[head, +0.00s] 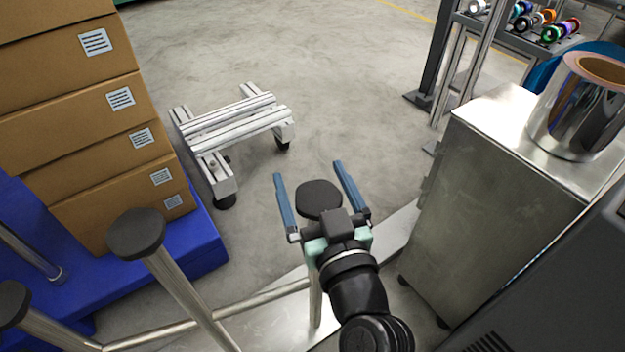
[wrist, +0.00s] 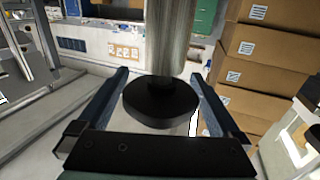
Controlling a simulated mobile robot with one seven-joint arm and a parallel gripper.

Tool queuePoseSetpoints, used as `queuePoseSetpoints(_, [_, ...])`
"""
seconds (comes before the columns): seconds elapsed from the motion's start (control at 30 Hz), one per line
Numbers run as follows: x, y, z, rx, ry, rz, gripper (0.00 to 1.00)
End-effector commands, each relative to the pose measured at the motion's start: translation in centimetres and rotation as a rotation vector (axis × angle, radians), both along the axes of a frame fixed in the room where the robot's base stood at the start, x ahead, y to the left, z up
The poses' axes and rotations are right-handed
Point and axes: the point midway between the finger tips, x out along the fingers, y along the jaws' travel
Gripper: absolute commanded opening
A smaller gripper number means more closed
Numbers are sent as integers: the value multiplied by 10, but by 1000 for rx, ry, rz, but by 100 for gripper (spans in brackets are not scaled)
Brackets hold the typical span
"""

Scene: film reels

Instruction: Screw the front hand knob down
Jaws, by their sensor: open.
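A black round hand knob (head: 319,198) sits on top of a steel post in the head view. My gripper (head: 308,170) is open, with one blue finger on each side of this knob and gaps visible between. In the wrist view the same knob (wrist: 160,104) lies between the fingers of my gripper (wrist: 160,75), and its steel post (wrist: 170,40) runs up the picture. Neither finger clearly touches the knob. Two more black knobs top steel posts at the left, one nearer the middle (head: 136,232) and one at the left edge (head: 11,302).
Stacked cardboard boxes (head: 75,120) stand on a blue pallet (head: 205,235) at the left. A wheeled aluminium trolley (head: 235,125) stands beyond my gripper. A metal cabinet (head: 490,210) bearing a shiny film roll (head: 575,115) stands close at the right. The far middle floor is clear.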

Motion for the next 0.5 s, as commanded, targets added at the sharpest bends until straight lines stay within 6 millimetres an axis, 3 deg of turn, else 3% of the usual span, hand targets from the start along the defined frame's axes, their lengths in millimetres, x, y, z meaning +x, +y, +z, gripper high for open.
queuePoseSetpoints(0.17, [0,0,0,0,0,0,96])
queuePoseSetpoints(0.5, [0,0,0,0,-1,0,35])
